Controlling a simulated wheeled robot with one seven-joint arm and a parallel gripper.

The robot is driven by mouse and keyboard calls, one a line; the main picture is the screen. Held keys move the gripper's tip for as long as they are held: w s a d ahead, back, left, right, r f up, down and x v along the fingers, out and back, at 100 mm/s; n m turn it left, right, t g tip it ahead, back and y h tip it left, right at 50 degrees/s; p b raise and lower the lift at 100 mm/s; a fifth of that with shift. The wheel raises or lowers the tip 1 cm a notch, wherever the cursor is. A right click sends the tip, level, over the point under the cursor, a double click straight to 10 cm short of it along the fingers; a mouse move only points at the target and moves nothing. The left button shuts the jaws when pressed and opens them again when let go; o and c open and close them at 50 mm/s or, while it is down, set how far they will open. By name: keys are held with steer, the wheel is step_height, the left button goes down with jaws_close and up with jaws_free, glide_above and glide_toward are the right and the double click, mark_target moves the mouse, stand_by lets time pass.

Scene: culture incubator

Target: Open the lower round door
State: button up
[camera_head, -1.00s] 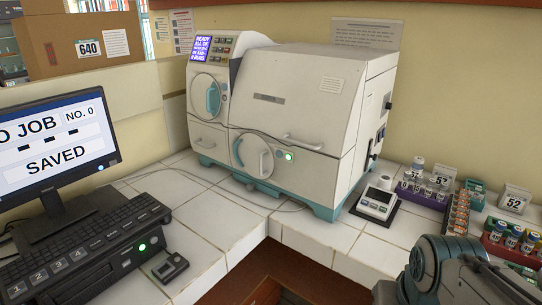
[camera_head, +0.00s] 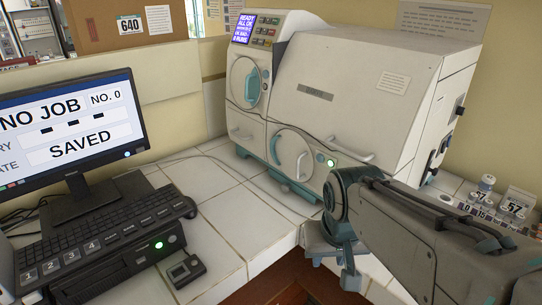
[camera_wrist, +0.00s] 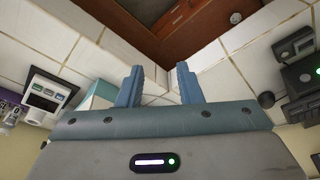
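The lower round door (camera_head: 292,155) is on the front of the cream incubator (camera_head: 345,90), low and left of centre. It looks shut, with a teal curved handle (camera_head: 275,150) at its left and a pale upright bar on its face. My gripper (camera_head: 334,265) hangs fingers-down over the counter's front edge, in front of and to the right of the door, apart from it. In the wrist view my gripper (camera_wrist: 160,82) shows two blue fingers spread apart with nothing between them. The door is not visible there.
An upper round door (camera_head: 246,82) sits above the lower one. A bar handle (camera_head: 352,150) juts out at right. A monitor (camera_head: 70,130) and keyboard (camera_head: 105,220) stand left. Labelled vials (camera_head: 487,184) stand right. Tiles before the door are clear.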

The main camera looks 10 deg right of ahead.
steer(key=w+r+m+h, duration=0.1)
steer(key=w+r+m, duration=0.15)
steer(key=w, duration=0.55)
steer(key=w+r+m, duration=0.1)
steer(key=w+r, duration=0.3)
steer(key=w, duration=0.3)
steer(key=m+h, duration=0.2)
steer(key=m, duration=0.2)
glide_toward(298, 176)
steer(key=x, duration=0.5)
steer(key=w+x, duration=0.1)
steer(key=x, duration=0.1)
steer(key=shift+w+d, duration=0.2)
steer(key=shift+d, duration=0.2)
jaws_close()
